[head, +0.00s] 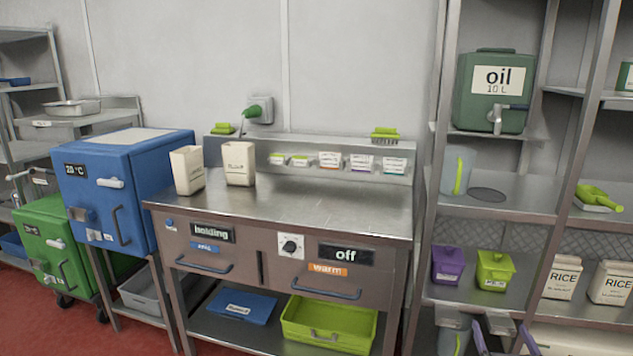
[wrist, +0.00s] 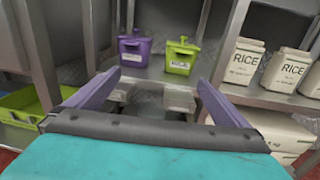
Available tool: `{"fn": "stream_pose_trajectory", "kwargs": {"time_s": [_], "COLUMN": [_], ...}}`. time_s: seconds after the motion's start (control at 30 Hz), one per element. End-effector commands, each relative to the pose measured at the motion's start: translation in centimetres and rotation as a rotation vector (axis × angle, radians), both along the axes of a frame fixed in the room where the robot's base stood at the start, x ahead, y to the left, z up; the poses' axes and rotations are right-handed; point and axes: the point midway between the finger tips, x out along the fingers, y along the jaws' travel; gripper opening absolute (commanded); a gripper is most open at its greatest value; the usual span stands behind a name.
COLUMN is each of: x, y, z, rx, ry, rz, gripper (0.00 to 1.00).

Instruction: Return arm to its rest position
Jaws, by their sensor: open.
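My gripper (wrist: 150,100) fills the lower part of the wrist view, with its two purple fingers spread apart and nothing between them. It faces the metal shelving, where a purple tub (wrist: 134,50) and a lime-green tub (wrist: 181,57) stand beyond the fingertips. In the head view my gripper (head: 505,345) shows only at the bottom edge, right of the steel counter and in front of the shelf unit. Most of my arm is out of view.
The steel counter (head: 330,205) has two cream cartons on its left and a bare right side. A green oil container (head: 491,90) stands on the shelving. Rice bags (head: 562,277) sit at the right. A blue box (head: 125,185) stands at the left.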

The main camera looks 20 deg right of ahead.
Motion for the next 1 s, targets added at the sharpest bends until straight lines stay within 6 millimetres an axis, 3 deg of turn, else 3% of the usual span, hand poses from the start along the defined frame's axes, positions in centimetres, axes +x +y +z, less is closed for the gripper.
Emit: {"fn": "stream_pose_trajectory", "kwargs": {"time_s": [0.27, 0.47, 0.7, 1.0], "x": [5.4, 10.4, 15.3, 19.6], "y": [4.7, 10.2, 18.1, 29.5], "z": [-0.3, -1.1, -2.8, -5.5], "rx": [0.021, 0.041, 0.04, -0.01], "ry": [0.01, 0.029, 0.095, 0.211], "rz": [0.099, 0.206, 0.357, 0.586], "gripper": [1.0, 1.0, 1.0, 1.0]}}
